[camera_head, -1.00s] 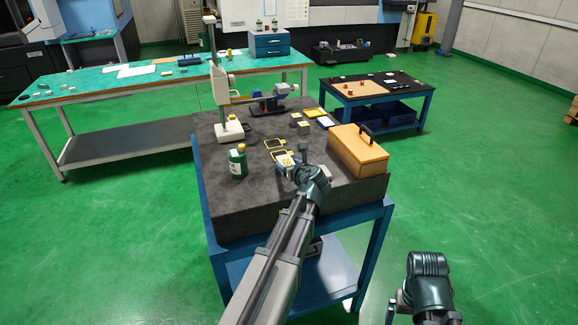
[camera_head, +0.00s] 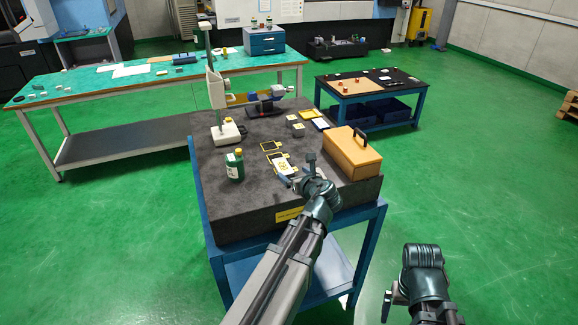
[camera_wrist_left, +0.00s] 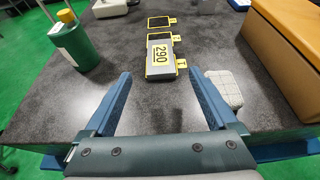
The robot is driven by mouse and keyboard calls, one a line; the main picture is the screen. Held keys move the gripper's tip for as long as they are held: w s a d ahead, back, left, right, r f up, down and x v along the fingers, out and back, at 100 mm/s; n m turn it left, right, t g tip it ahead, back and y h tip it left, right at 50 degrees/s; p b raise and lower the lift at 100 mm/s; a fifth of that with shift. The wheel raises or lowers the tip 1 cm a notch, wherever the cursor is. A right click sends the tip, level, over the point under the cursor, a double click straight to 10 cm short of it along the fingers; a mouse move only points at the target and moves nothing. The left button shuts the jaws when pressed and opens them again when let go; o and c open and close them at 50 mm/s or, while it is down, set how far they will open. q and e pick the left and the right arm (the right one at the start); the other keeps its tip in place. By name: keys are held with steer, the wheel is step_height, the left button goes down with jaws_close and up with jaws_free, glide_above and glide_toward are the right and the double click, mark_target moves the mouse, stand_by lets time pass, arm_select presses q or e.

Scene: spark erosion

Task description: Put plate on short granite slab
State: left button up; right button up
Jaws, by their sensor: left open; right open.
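The dark granite slab (camera_head: 217,202) lies on a blue stand and carries several objects. A light grey plate with a yellow "290" label (camera_wrist_left: 164,68) lies on it, against a yellow-edged frame. It also shows in the head view (camera_head: 283,163). My left gripper (camera_head: 297,170) is open over the slab's near part. In the wrist view its two blue fingers (camera_wrist_left: 158,76) stand apart, with the plate ahead between their tips and nothing clasped. My right gripper (camera_head: 396,298) is low at the right, off the slab, its fingers mostly hidden.
A green bottle (camera_head: 235,166) stands left of the plate, and an orange case (camera_head: 351,154) stands right. A pale block (camera_wrist_left: 224,88) lies beside the right finger. A white measuring stand (camera_head: 226,131) and small blocks (camera_head: 296,128) are farther back. The slab's front left is clear.

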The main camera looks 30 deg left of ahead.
mark_target(283, 166)
arm_select(q)
steer(key=shift+p+v, duration=0.3)
steer(key=shift+v, duration=0.95)
steer(key=b+x, duration=0.4)
steer(key=x, duration=0.8)
steer(key=shift+f+b, duration=0.15)
steer(key=shift+b, duration=0.2)
steer(key=shift+f, duration=0.15)
steer(key=shift+r, duration=0.2)
steer(key=shift+f, duration=0.1)
